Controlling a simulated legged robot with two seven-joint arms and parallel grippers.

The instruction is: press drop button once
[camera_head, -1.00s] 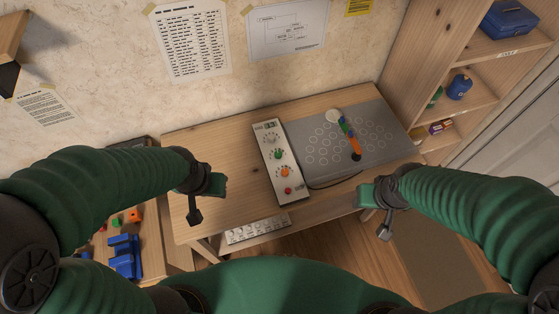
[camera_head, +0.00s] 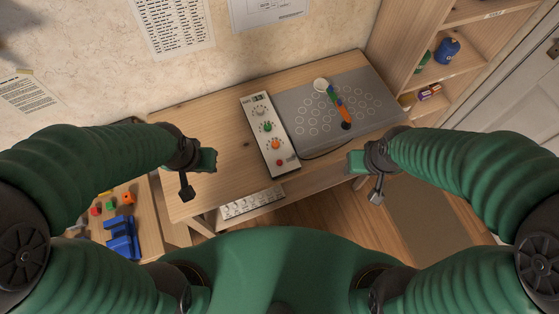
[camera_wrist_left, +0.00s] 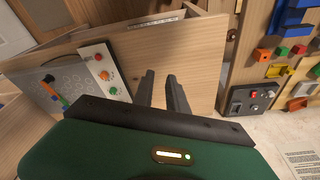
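A white control panel (camera_head: 268,135) lies on the wooden table, with a green knob (camera_head: 267,127), an orange knob (camera_head: 275,145) and a small red button (camera_head: 279,162) at its near end. Its labels are too small to read, so I cannot tell which control is the drop button. The panel also shows in the left wrist view (camera_wrist_left: 105,72). My left gripper (camera_head: 203,162) is left of the panel, apart from it; its two fingers are parted and empty in the wrist view (camera_wrist_left: 163,90). My right gripper (camera_head: 360,163) is right of the panel; its fingers are unclear.
A grey board (camera_head: 305,132) with circles carries a small coloured jointed arm (camera_head: 338,104), right of the panel. Blue blocks (camera_head: 122,238) sit on a lower surface at left. A dark box with buttons (camera_wrist_left: 250,99) shows in the wrist view. Shelves (camera_head: 465,65) stand at right.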

